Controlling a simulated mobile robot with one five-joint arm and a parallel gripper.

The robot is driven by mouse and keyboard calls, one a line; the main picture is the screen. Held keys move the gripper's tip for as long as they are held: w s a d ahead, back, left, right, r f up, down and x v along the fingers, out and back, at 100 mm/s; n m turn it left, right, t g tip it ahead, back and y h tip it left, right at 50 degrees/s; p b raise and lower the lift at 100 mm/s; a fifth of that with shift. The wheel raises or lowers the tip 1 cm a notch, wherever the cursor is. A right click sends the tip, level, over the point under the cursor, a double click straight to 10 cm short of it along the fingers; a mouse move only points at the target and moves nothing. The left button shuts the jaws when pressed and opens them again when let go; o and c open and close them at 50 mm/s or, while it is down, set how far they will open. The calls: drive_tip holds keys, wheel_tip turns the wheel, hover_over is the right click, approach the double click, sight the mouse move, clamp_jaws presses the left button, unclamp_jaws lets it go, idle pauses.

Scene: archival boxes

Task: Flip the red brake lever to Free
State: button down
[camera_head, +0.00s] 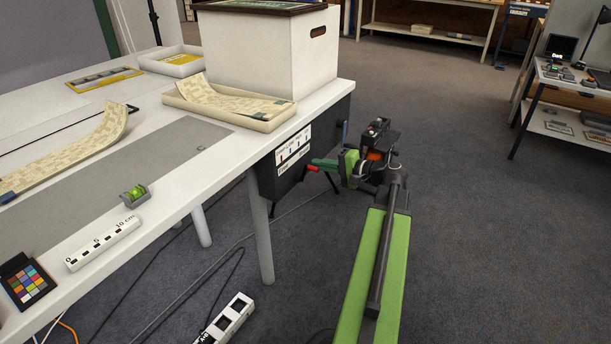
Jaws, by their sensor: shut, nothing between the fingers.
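A dark box (267,178) hangs under the edge of the white table, with a white label plate (293,150) on its face. Lettering below the plate is too small to read surely. A small red piece (312,169), which looks like the end of the brake lever, shows at the lower right of this face. The lever's pivot and exact position are not clear.
The white table (185,205) fills the left, its leg (260,235) below the box. A white archival box (268,45) and a shallow tray (230,112) stand near its corner. A power strip (230,318) and cables lie on the floor. Open carpet (490,230) is at right.

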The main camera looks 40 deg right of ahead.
drive_tip(key=shift+w+a+f, duration=0.15)
drive_tip(key=shift+w, duration=0.45)
drive_tip(key=s+d, duration=0.3)
drive_tip(key=s, duration=0.3)
drive_tip(key=shift+s+d, duration=0.2)
drive_tip(key=shift+d, duration=0.1)
idle(0.3)
